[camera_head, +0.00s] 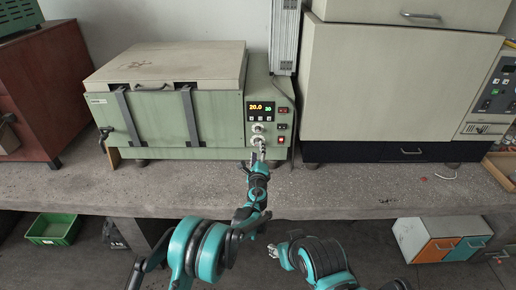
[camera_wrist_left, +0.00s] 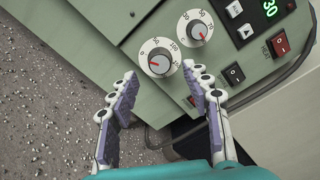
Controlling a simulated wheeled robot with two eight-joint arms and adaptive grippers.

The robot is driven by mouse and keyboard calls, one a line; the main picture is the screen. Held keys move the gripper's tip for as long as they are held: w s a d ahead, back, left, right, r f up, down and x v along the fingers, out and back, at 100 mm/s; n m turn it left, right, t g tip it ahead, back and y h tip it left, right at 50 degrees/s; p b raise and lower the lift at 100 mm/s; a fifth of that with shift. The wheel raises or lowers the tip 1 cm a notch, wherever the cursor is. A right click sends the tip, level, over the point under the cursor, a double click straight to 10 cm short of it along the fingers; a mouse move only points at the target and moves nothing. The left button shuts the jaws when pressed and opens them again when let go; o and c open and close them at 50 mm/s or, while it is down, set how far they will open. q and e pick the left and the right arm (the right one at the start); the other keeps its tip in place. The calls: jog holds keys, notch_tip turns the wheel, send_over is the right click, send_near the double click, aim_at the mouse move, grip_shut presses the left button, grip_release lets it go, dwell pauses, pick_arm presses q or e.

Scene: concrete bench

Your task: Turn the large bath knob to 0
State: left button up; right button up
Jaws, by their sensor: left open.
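The green bath unit (camera_head: 220,125) stands on the bench, with two round knobs below its display. In the left wrist view, the lower knob (camera_wrist_left: 160,63) has a silver cap, a white numbered dial and a small red mark. The upper knob (camera_wrist_left: 195,29) is similar, with its red mark toward the lower right. I cannot tell for sure which is the large bath knob. My left gripper (camera_wrist_left: 164,93) is open and empty, its fingers just short of the lower knob and to either side of it. In the head view, my left gripper (camera_head: 259,148) partly covers the lower panel. My right gripper (camera_head: 273,250) is low, below the bench edge.
A lit display (camera_head: 261,109), small buttons and red and black rocker switches (camera_wrist_left: 278,44) sit close to the knobs. A large beige oven (camera_head: 400,85) stands to the right. The bench (camera_head: 370,190) in front is mostly clear. A green crate (camera_head: 52,229) is on the floor.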

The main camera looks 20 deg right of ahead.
pick_arm(q)
jog(key=v, duration=0.8)
jog(key=shift+s, duration=0.15)
jog(key=shift+a+r, duration=0.1)
jog(key=shift+a, duration=0.05)
jog(key=a+r+n+g+y, duration=0.1)
jog(key=a+r+n+y, duration=0.3)
jog(key=a, duration=0.5)
jog(key=a+r+n+g+y, duration=0.1)
jog(key=a+r+n, duration=0.4)
jog(key=a, duration=0.3)
jog(key=s+a+r+n+g+y, duration=0.1)
jog(key=s+a+n, duration=0.25)
jog(key=a, duration=0.35)
jog(key=s+a+r+n+g+y, duration=0.1)
jog(key=s+a+r+n, duration=0.15)
jog(key=s+a, duration=0.3)
jog(key=s+a+f+n+g, duration=0.25)
jog(key=s+a+n, duration=0.45)
jog(key=s, duration=0.5)
jog(key=s+a+f+n+g+h, duration=0.1)
jog(key=s+f+n+g, duration=0.1)
jog(key=s, duration=0.5)
jog(key=s+f+n+g+h, duration=0.1)
jog(key=s+f+n+g, duration=0.1)
jog(key=s, duration=0.6)
jog(key=shift+s+a+f+n, duration=0.2)
jog(key=shift+a+f+n, duration=0.25)
jog(key=shift+f, duration=0.4)
